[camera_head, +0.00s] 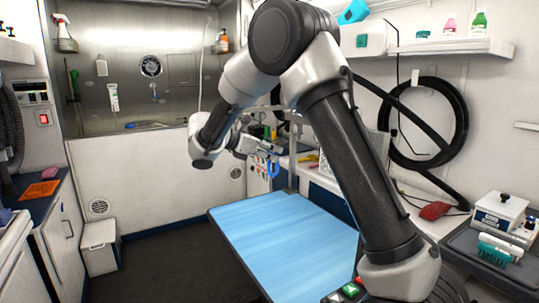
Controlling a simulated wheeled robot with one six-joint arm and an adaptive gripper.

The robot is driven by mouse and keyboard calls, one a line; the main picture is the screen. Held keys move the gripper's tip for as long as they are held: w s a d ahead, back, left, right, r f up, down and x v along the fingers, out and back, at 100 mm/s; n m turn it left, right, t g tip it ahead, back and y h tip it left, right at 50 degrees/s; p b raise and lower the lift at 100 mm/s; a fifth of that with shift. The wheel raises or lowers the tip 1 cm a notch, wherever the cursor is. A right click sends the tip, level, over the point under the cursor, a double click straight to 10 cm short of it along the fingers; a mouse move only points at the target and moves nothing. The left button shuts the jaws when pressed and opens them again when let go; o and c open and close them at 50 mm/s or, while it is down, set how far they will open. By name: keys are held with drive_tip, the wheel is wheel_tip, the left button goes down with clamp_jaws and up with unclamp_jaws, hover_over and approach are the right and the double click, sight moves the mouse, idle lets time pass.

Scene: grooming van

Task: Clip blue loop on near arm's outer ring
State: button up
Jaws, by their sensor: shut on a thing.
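My arm reaches over the blue-topped grooming table (275,232), with my gripper (268,152) above its far end. The gripper looks small in this view. It is shut on the blue loop (273,169), which hangs just below the fingers. A pale upright post (293,155) stands at the table's far right side, close to the loop in the picture. The upper part of the post and any arm or ring on it are mostly hidden behind my arm. I cannot make out the outer ring, or whether the loop touches anything else.
A counter with several small things runs along the right wall. A black hose coil (461,120) hangs above it. A white device (498,213) and a teal brush (500,249) lie at the right. A steel tub (140,85) is at the back. The tabletop is clear.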

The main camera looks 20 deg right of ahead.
drive_tip(key=w+d+f, duration=0.1)
drive_tip(key=d, duration=0.7)
drive_tip(key=shift+w+f, duration=0.15)
drive_tip(key=shift+w, duration=0.1)
idle(0.4)
drive_tip(key=shift+d, duration=0.1)
drive_tip(key=o, duration=0.9)
drive_tip(key=shift+o, duration=0.2)
drive_tip(key=shift+v, duration=3.5)
